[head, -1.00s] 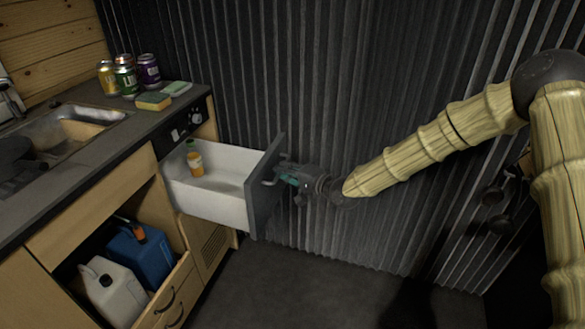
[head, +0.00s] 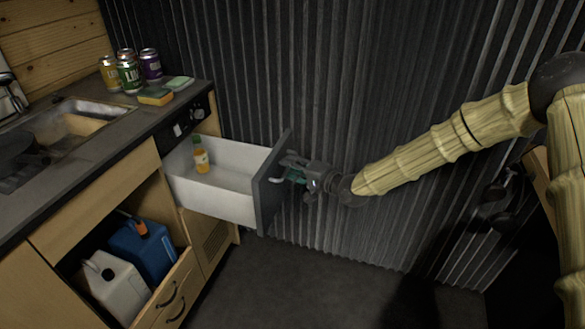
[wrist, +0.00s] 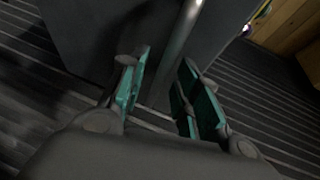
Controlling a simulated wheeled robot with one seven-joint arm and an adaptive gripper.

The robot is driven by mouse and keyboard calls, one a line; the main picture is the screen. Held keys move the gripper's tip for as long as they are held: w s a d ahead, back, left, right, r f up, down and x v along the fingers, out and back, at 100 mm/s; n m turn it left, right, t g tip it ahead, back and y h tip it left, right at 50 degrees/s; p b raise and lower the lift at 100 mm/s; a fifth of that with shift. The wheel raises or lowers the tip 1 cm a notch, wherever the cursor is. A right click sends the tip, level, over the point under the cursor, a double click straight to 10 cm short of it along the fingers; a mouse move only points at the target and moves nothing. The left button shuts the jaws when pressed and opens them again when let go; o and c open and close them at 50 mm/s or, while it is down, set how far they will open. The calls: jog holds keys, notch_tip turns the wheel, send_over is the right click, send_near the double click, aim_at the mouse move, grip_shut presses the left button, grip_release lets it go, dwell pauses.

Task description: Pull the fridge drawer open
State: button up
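The fridge drawer (head: 225,205) is a white box with a dark grey front panel (head: 272,185); it stands well pulled out of the counter. A bottle with orange contents (head: 201,160) stands inside it. My gripper (head: 287,172) is just outside the front panel, at its handle (head: 276,181). In the wrist view, the teal-padded fingers of my gripper (wrist: 162,85) are spread apart. The silver handle bar (wrist: 182,38) runs across the gap between the fingertips, with room on both sides. Contact with the bar cannot be told.
The counter (head: 135,115) carries several cans (head: 128,75), a sponge (head: 155,96) and a sink. Below, an open compartment holds a white jug (head: 115,290) and a blue jug (head: 145,250). A corrugated wall (head: 400,120) stands close behind. The dark floor (head: 310,285) is clear.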

jog(key=v, duration=1.2)
dwell(0.5)
jog(key=s+f+g+h, duration=0.1)
jog(key=s+f+h, duration=0.1)
jog(key=s+f, duration=0.45)
jog(key=s+f+g+h, duration=0.1)
jog(key=s+f, duration=0.3)
jog(key=f, duration=0.5)
jog(key=s+d+f+n+g+h, duration=0.2)
jog(key=s+d+f+h, duration=0.15)
jog(key=s+f, duration=0.45)
jog(key=s+d+f+n+g+h, duration=0.1)
jog(key=s+d+f+g+h, duration=0.1)
jog(key=s+d+f, duration=0.6)
jog(key=s+d+f+n+g+h, duration=0.15)
jog(key=s+d, duration=0.25)
jog(key=s, duration=0.5)
jog(key=s+d+n+g+h, duration=0.2)
jog(key=s+d+h, duration=0.15)
jog(key=s, duration=0.65)
notch_tip(320, 180, up, 13)
jog(key=p, duration=1.3)
jog(key=shift+w+d+y, duration=0.25)
jog(key=shift+d+y, duration=0.1)
jog(key=shift+d, duration=0.1)
